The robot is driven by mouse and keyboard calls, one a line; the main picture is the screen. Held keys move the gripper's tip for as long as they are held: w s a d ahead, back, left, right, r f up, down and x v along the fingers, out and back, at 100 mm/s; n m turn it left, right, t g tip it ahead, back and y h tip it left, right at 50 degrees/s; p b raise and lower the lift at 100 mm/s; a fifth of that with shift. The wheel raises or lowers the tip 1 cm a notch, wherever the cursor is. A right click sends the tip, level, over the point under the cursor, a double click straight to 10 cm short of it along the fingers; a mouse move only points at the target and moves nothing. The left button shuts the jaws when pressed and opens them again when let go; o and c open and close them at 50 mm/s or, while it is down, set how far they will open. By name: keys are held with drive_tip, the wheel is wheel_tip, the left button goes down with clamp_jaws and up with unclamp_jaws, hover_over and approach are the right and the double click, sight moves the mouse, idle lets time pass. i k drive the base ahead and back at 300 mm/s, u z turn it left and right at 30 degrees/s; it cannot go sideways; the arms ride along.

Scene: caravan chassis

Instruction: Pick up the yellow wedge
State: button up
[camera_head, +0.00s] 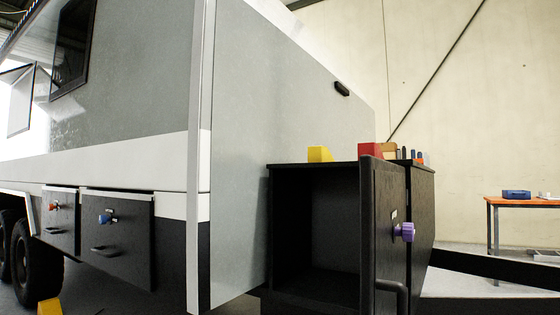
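A yellow block (319,153), which looks like the yellow wedge, sits on top of the black cabinet (290,168) near its left end. A red block (373,150) is on the same top, to the right and apart from it. Another yellow object (49,306) stands on the floor at the lower left by the caravan wheels, partly cut off by the picture edge. My gripper is not in view.
The cabinet door (383,230), with a purple knob (405,231), stands open toward me. The caravan wall (260,120) rises left of the cabinet. An orange-topped table (520,202) with a blue case (516,194) stands far right. Several small tools (410,156) stand behind the red block.

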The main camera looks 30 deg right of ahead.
sight(315, 153)
drive_tip(key=z, duration=0.1)
drive_tip(key=i, duration=0.9)
drive_tip(key=z, duration=1.15)
drive_tip(key=i, duration=0.8)
drive_tip(key=z, duration=0.85)
